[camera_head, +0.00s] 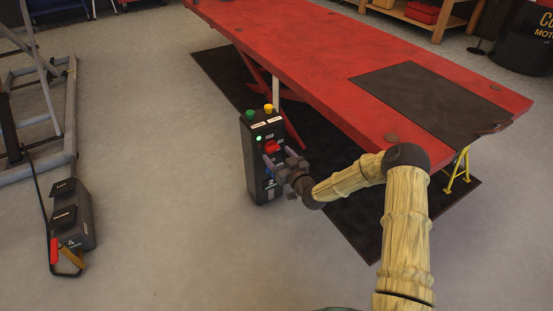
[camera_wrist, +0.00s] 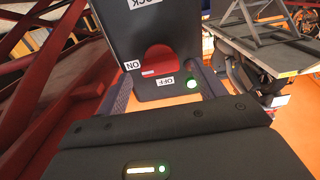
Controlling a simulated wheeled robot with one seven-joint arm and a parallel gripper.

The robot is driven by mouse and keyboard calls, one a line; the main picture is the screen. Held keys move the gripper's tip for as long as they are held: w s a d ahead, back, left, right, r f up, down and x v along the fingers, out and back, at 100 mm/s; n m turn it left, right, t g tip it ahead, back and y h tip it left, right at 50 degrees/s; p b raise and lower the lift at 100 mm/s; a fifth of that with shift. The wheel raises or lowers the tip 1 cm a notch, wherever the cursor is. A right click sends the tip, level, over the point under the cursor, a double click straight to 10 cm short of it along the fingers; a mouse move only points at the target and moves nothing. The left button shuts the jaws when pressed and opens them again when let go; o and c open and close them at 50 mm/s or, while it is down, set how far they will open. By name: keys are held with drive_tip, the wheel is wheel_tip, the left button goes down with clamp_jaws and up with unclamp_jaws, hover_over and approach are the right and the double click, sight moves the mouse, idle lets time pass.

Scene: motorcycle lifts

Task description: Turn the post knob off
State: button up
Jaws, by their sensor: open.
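The post (camera_head: 255,170) is a dark upright box beside the red lift, with a green and a yellow button on top. Its red knob (camera_head: 271,147) is on the front face and also shows in the wrist view (camera_wrist: 160,58). There, a pale mark on the knob lies toward the ON label (camera_wrist: 132,65); the OFF label (camera_wrist: 165,81) is near its lower edge in that view. A green light (camera_wrist: 192,84) glows nearby. My gripper (camera_head: 278,159) is open in front of the post, its fingers on either side of the knob area. Contact with the knob cannot be told.
The red lift platform (camera_head: 330,55) runs behind and right of the post, above a black mat (camera_head: 350,215). A dark box with a red-handled cable (camera_head: 75,215) lies on the floor at left, near a grey metal frame (camera_head: 35,120). Floor between is clear.

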drive_tip(key=shift+x, duration=0.95)
drive_tip(key=c, duration=1)
drive_tip(key=shift+r+n, duration=0.1)
drive_tip(key=shift+n, duration=0.3)
drive_tip(key=n+p, duration=0.2)
drive_tip(key=n, duration=0.1)
drive_tip(key=shift+s, duration=0.1)
drive_tip(key=n+p, duration=0.2)
drive_tip(key=n, duration=0.3)
drive_tip(key=n+p, duration=0.2)
drive_tip(key=n, duration=0.3)
drive_tip(key=shift+n+p, duration=0.55)
drive_tip(key=shift+n, duration=1.55)
drive_tip(key=shift+f, duration=0.2)
